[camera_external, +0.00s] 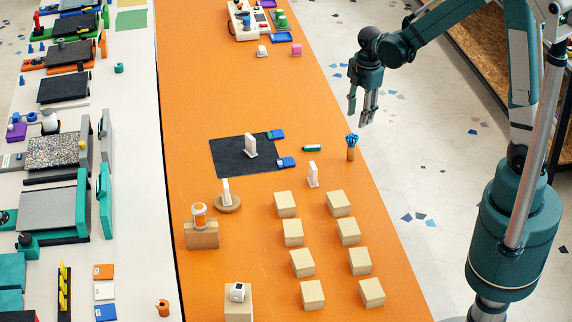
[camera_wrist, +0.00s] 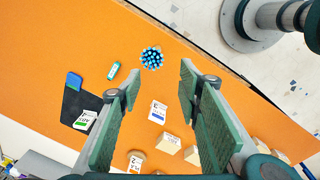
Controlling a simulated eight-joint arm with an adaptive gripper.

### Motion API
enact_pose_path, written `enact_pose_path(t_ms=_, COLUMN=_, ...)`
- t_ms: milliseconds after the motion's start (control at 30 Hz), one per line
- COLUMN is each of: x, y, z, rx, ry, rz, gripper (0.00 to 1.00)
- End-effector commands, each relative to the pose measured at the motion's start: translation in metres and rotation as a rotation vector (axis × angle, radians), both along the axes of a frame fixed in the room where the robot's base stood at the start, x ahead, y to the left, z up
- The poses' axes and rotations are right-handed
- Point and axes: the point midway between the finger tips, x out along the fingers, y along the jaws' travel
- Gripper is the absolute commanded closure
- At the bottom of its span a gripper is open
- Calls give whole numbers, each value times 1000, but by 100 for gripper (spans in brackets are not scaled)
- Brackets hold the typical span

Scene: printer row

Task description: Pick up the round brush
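The round brush (camera_external: 351,152) looks like an upright tan cylinder topped with blue bristles, near the right edge of the orange table. In the wrist view its dark and blue bristle top (camera_wrist: 152,59) shows from above, just beyond the fingertips and between their lines. My gripper (camera_external: 359,110) is above the brush and apart from it. In the wrist view my gripper (camera_wrist: 160,72) has its two green finger pads spread wide, with nothing between them.
A small green and white item (camera_external: 312,148) lies left of the brush. A dark mat (camera_external: 228,158) with blue-ended pieces lies further left. A white upright card (camera_external: 313,175) and several wooden blocks (camera_external: 338,204) stand nearer the camera.

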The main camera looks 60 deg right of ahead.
Motion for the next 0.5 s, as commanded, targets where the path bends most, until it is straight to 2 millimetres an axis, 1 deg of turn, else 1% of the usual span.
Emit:
enact_pose_path(t_ms=33, x=5, y=-2, z=-9, rx=-1, ry=11, rz=25, gripper=65)
enact_pose_path(t_ms=100, x=9, y=-3, z=-20, rx=-3, ry=27, rz=62, gripper=65)
enact_pose_path(t_ms=300, x=18, y=-8, z=-48, rx=-4, ry=66, rz=157, gripper=65)
enact_pose_path(t_ms=500, x=22, y=-10, z=-63, rx=-3, ry=86, rz=209, gripper=65)
